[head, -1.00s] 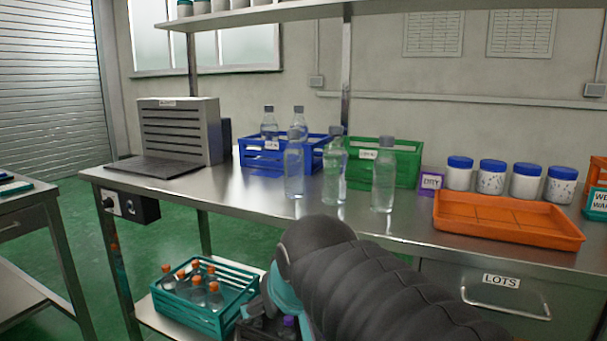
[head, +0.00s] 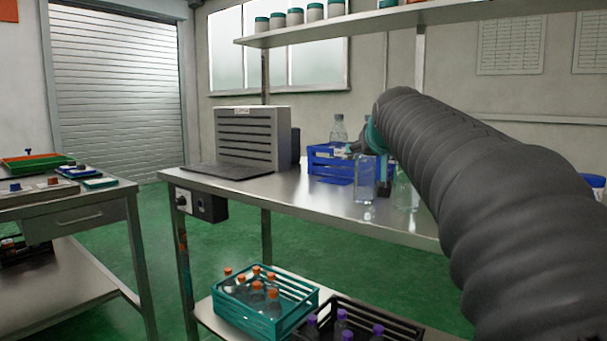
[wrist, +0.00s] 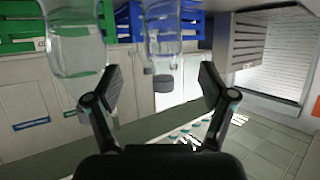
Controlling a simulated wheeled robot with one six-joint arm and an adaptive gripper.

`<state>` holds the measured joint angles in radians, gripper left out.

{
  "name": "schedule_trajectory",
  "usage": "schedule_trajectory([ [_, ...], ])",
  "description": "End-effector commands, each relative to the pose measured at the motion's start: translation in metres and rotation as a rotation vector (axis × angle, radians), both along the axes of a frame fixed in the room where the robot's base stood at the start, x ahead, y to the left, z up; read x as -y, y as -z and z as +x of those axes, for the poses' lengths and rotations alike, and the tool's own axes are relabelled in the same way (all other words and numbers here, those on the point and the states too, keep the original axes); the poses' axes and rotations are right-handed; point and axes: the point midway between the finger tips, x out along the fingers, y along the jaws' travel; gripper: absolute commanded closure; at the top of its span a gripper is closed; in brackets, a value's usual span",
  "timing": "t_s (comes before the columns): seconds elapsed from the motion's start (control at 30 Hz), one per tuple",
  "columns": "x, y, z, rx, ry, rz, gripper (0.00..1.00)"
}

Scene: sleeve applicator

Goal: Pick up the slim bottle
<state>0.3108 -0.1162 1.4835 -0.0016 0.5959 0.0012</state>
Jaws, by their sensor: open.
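A clear, narrow bottle with a dark cap (wrist: 162,35) shows upside down in the wrist view, its cap between my fingers and apart from both. I take it to be the slim bottle. In the head view a clear bottle (head: 366,184) stands upright near the bench's front, its top hidden by my wrist. My gripper (wrist: 160,75) is open and empty; in the head view my arm covers most of it. A wider clear bottle (wrist: 76,45) is beside it in the wrist view, and a partly hidden bottle (head: 403,193) stands right of the first in the head view.
A blue crate (head: 325,163) with a bottle (head: 339,128) is behind. A grey slatted machine (head: 252,138) stands left on the bench. A shelf (head: 440,25) runs overhead. A teal crate (head: 295,322) and a black crate (head: 400,327) are below. Bare bench lies left of the bottles.

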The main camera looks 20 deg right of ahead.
Motion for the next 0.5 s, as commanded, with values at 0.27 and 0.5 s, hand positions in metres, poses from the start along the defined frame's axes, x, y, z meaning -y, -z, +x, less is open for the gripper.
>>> schedule_trajectory([
  [0.27,0.008,0.012,0.028,0.000,-0.001,0.000,0.18],
  [0.5,0.011,0.021,0.039,-0.002,-0.001,0.001,0.18],
])
